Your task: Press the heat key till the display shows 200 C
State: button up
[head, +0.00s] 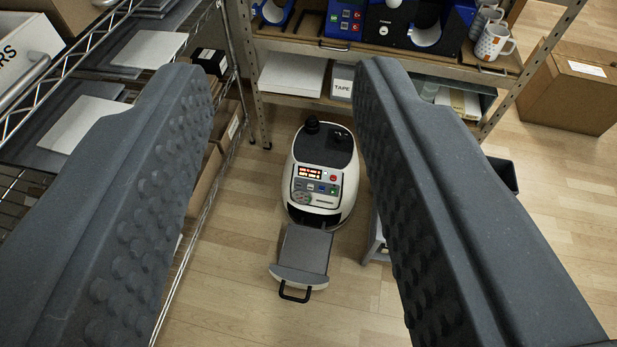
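My gripper (285,75) is open and empty, its two grey studded fingers spread wide on either side of the view. Between them, lower and farther off, a white and black press (345,185) stands on the wooden floor. Its front panel has a small lit red display (311,173); the digits are too small to read. Several small keys (318,187) sit below and beside the display; I cannot tell which is the heat key. A grey tray with a black handle (295,292) sticks out from the press's front. My gripper touches nothing.
A wire rack (203,222) with flat sheets runs along the left. A metal shelf (418,66) at the back holds blue machines, a tape box (341,82) and patterned mugs (494,42). A cardboard box (575,90) stands at right. The floor around the tray is mostly clear.

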dwell(0.4)
grip_shut()
dwell(1.5)
